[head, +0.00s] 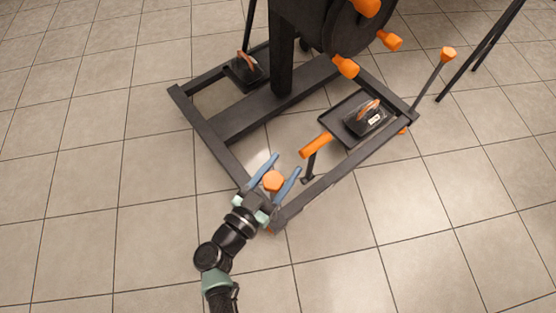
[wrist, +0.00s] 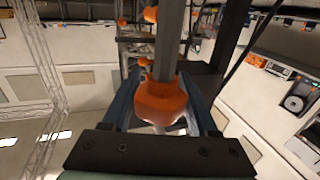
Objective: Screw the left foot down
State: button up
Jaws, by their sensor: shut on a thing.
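The orange knob (head: 273,181) of the left foot is at the near corner of the black steel frame (head: 222,148). My gripper (head: 280,167) has its two blue fingers on either side of this knob and is shut on it. In the wrist view the orange knob (wrist: 160,100) sits between the fingers, with a grey rod rising past it. A bit of orange shows low at the frame corner (head: 268,230), mostly hidden by my wrist. How far the foot is screwed down cannot be told.
Another orange knob (head: 448,54) tops a tilted rod at the frame's right corner. An orange handle (head: 316,145) on a short post stands close to the right of my gripper. Two trays (head: 340,128) (head: 232,75) hold black blocks. Tiled floor in front is clear.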

jog(key=m+g+h+b, duration=0.1)
jog(key=m+g+h, duration=0.1)
jog(key=h+b, duration=0.1)
jog(key=shift+d+f+m+g+b, duration=0.15)
jog(key=shift+f+m+g+b, duration=0.1)
jog(key=shift+m+g+b, duration=0.15)
jog(key=s+m+g+b, duration=0.1)
jog(key=m+g+b, duration=0.3)
jog(key=g+b, duration=0.1)
jog(key=s+m+g+h+b, duration=0.1)
jog(key=m+g+b, duration=0.4)
jog(key=g, duration=0.3)
jog(key=s+m+g+h+b, duration=0.1)
jog(key=s+m+g+b, duration=0.1)
jog(key=m+g+b, duration=0.2)
jog(key=shift+d+m+g+b, duration=0.2)
jog(key=shift+g+b, duration=0.15)
jog(key=shift+g, duration=0.5)
jog(key=shift+d+m+g+b, duration=0.1)
jog(key=shift+m+g+b, duration=0.2)
jog(key=shift+g, duration=0.55)
jog(key=shift+r+g+y+b, duration=0.3)
jog(key=shift+g+b, duration=0.1)
jog(key=shift+b, duration=0.15)
jog(key=o, duration=1.4)
jog(key=shift+d, duration=0.1)
jog(key=shift+c, duration=0.2)
